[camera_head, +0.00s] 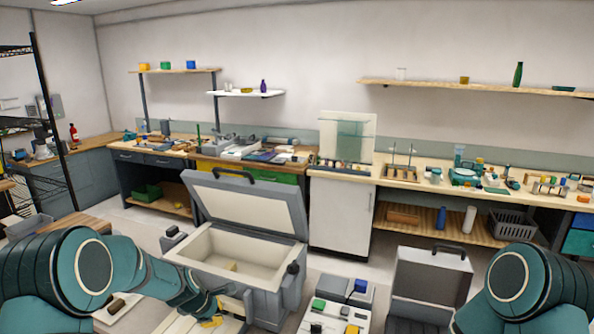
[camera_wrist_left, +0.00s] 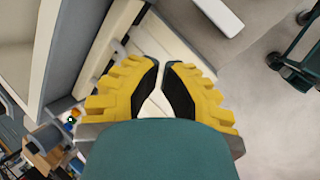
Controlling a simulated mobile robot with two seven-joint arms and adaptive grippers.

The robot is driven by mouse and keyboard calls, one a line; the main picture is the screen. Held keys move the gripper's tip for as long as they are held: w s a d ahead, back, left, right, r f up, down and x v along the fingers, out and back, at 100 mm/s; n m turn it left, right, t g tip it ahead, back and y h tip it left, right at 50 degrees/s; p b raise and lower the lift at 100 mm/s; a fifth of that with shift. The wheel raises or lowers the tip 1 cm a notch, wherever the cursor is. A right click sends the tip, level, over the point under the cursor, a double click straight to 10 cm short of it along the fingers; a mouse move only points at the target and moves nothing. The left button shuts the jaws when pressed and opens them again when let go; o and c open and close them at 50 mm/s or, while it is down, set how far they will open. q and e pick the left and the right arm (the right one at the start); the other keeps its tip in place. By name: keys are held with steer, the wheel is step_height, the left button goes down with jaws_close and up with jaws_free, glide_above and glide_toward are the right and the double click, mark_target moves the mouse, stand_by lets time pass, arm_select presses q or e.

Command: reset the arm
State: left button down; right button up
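My left gripper (camera_head: 212,307) is low in the head view, beside the front left of a large open chest (camera_head: 215,240). In the left wrist view its two yellow fingers with black pads (camera_wrist_left: 161,68) lean towards each other, with a narrow gap between the tips. Nothing is held between them. My left arm comes in bent from the lower left. Of my right arm, only a rounded teal part shows at the lower right; its gripper is out of view.
An open grey case (camera_head: 430,277) stands at the lower right. A low surface with small coloured boxes (camera_head: 335,310) lies between it and the chest. Workbenches (camera_head: 465,182) with several small items line the back wall. A black wire rack (camera_head: 55,125) stands at left.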

arm_select(q)
steer(key=s+d+f+m+g+h, duration=0.1)
steer(key=s+d+f+m, duration=0.4)
steer(key=s, duration=0.5)
steer(key=s+d+f+m+g, duration=0.1)
steer(key=s+d+f+m, duration=0.2)
steer(key=s+m, duration=0.5)
steer(key=s+d+f+m+g+h, duration=0.1)
steer(key=s+d+f+m, duration=0.3)
steer(key=s, duration=0.7)
step_height(320, 180, down, 13)
steer(key=b, duration=1.1)
steer(key=shift+r+m+b, duration=0.15)
steer(key=shift+m+b, duration=0.15)
steer(key=shift+m, duration=0.1)
